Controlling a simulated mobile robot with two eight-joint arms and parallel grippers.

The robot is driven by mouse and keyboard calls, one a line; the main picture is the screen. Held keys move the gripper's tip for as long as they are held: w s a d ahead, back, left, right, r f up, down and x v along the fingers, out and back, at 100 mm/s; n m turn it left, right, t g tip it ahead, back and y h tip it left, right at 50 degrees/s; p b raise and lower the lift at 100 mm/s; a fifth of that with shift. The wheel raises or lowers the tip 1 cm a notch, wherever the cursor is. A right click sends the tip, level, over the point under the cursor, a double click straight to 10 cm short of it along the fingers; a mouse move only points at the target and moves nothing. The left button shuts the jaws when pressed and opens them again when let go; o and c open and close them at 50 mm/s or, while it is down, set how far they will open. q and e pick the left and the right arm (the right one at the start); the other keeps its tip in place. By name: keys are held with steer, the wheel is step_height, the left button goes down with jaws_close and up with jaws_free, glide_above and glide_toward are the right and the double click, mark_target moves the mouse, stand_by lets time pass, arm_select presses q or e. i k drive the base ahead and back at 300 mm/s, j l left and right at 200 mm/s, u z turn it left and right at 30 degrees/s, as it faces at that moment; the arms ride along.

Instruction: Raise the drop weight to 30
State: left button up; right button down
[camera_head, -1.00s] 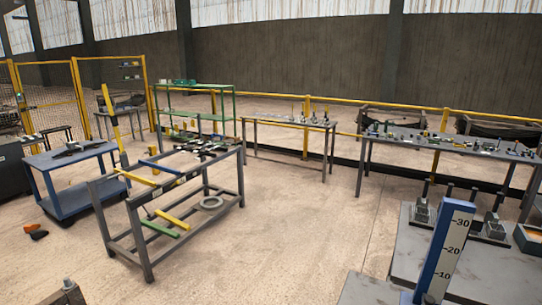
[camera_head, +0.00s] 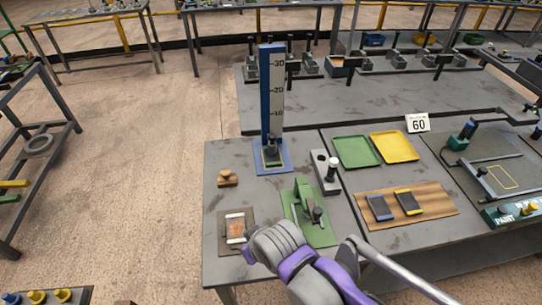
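The drop-weight stand has a tall upright column (camera_head: 265,92), blue with a pale scale marked 10, 20 and 30, on a blue base (camera_head: 284,166). A small dark block (camera_head: 272,150), apparently the drop weight, sits low at the column's foot, below the 10 mark. My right arm, grey and purple, reaches in from the bottom over the front of the table, well short of the stand. Its fingers are not clearly visible, so I cannot tell if they are open. My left gripper is not in view.

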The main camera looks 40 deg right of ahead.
mark_target(272, 145)
steer(key=z, duration=1.35)
